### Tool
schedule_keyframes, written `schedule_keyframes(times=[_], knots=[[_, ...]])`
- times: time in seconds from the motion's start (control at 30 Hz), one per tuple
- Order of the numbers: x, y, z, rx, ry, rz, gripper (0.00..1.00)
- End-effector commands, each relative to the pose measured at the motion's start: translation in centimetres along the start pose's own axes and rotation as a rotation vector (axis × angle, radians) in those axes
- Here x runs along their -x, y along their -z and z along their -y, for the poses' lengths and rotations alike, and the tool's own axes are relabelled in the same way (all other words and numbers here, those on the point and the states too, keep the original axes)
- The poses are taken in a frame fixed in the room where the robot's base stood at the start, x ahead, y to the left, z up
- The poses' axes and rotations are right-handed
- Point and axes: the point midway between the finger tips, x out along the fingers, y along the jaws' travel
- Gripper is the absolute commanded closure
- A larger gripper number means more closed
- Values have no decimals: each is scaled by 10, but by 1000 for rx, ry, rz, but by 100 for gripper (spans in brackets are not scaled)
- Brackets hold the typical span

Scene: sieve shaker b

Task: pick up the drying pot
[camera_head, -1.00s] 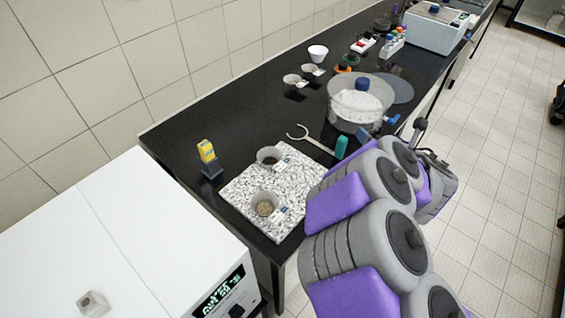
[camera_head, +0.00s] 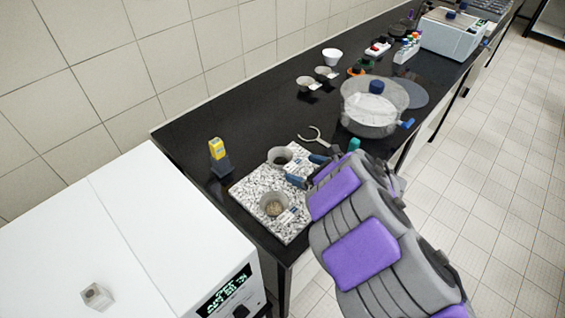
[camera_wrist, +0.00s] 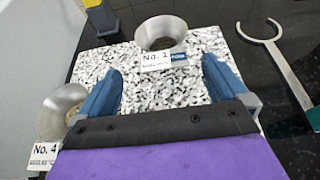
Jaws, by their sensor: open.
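Two grey drying pots stand on a speckled stone slab (camera_head: 249,196). The far pot (camera_head: 279,158), with dark contents, has a card reading "No. 1" in the wrist view (camera_wrist: 158,31). The near pot (camera_head: 273,206), with pale brown contents, has a card reading "No. 4" and shows at the left in the wrist view (camera_wrist: 62,101). My gripper (camera_head: 307,170) is open and empty above the slab's right side, its blue fingers pointing toward the No. 1 pot. In the wrist view the pot lies ahead, between and beyond the fingertips (camera_wrist: 162,68), apart from them.
A yellow-topped device (camera_head: 218,157) stands left of the slab. A fork-ended metal tool (camera_head: 316,137) lies behind it. A clear lidded vessel (camera_head: 372,108) stands farther right, with small cups (camera_head: 306,83) near the wall. A white machine (camera_head: 130,235) fills the lower left.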

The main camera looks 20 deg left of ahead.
Motion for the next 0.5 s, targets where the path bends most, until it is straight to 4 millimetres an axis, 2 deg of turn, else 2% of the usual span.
schedule_keyframes(times=[0.03, 0.13, 0.5], knots=[[-10, 0, -1, -2, -3, 6, 0], [-24, 1, 0, -2, 0, 1, 0], [-48, 0, 3, -2, 1, 4, 0]])
